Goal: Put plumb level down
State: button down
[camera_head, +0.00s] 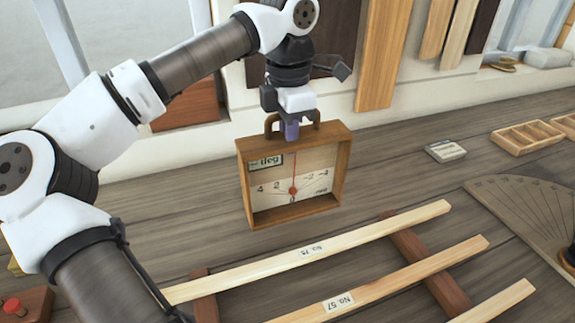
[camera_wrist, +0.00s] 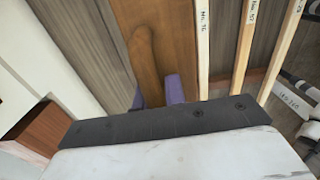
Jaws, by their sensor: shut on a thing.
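The plumb level (camera_head: 270,216) is a square wooden box frame with a pale dial, a red needle and a handle on top. In the head view it is upright, at or just above the plank bench; I cannot tell whether its bottom edge touches. My gripper (camera_head: 292,130) points down at the top of the level and is shut on its handle. In the wrist view the purple fingertips (camera_wrist: 160,92) lie on either side of the brown wooden handle (camera_wrist: 143,55). The dial face is hidden there.
Pale numbered battens (camera_head: 340,250) lie across brown cross-pieces in front of the level. A fan-shaped protractor board (camera_head: 525,205) is at the right. A small labelled box (camera_head: 445,150) and wooden trays (camera_head: 527,137) lie further back. Bare bench (camera_head: 395,170) shows right of the level.

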aim_at(294, 168)
jog(key=shift+f+p, duration=0.7)
jog(key=shift+f, duration=3.2)
jog(key=c, duration=1.5)
grip_release()
jog(key=shift+o, duration=0.2)
